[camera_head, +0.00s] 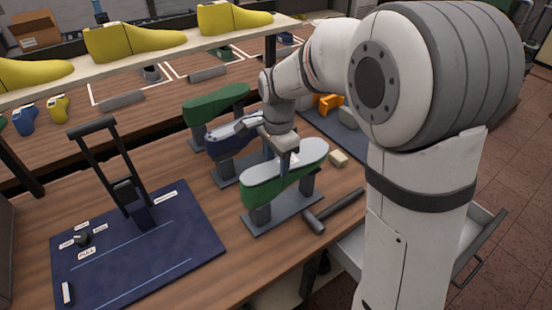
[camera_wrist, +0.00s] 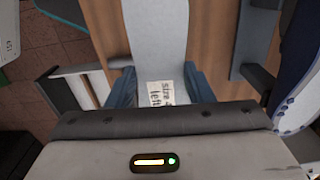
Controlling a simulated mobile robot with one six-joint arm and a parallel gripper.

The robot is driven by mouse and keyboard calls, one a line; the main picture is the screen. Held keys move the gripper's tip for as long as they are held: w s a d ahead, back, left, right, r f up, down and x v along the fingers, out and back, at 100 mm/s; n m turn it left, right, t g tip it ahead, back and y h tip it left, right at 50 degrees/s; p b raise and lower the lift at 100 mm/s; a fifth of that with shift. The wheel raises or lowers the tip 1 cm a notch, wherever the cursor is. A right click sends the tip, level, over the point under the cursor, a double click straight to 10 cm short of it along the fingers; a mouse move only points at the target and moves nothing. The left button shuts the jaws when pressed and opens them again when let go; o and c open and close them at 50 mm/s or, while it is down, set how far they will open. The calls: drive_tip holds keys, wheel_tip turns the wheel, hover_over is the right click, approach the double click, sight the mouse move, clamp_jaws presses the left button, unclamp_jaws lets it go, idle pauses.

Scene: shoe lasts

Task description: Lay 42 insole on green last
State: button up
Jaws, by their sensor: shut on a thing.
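A pale grey insole (camera_head: 312,152) lies along the top of the front green last (camera_head: 265,194), which stands on a grey stand. From this view I cannot tell whether it fully rests on the last or is just above it. My gripper (camera_head: 287,160) points down over the middle of the insole. In the wrist view my gripper (camera_wrist: 160,88) has its blue fingers on both sides of the insole (camera_wrist: 157,40), shut on it. A paper label on the insole reads "size" and "left"; the number is unclear. The last is not clearly visible in that view.
A dark blue last (camera_head: 228,143) and another green last (camera_head: 212,105) stand behind, to the left. A hammer (camera_head: 330,211) and a beige block (camera_head: 338,158) lie to the right. A blue mat (camera_head: 190,245) with a black upright frame is at left. Yellow lasts (camera_head: 130,40) line a shelf.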

idle(0.4)
drive_tip(key=o, duration=1)
drive_tip(key=shift+r+b, duration=0.4)
drive_tip(key=shift+r, duration=3.5)
drive_tip(key=s+d+n+t, duration=0.1)
drive_tip(key=s+d+n, duration=0.3)
drive_tip(key=s, duration=0.2)
drive_tip(key=s+d+f+n+t, duration=0.1)
drive_tip(key=s+d+n, duration=0.2)
drive_tip(key=s+d, duration=0.2)
drive_tip(key=s+d+f+n+t, duration=0.1)
drive_tip(key=s+d+n, duration=0.3)
drive_tip(key=s, duration=0.4)
drive_tip(key=shift+d+f+n, duration=0.1)
drive_tip(key=shift+d+n, duration=0.2)
drive_tip(key=shift+d, duration=0.4)
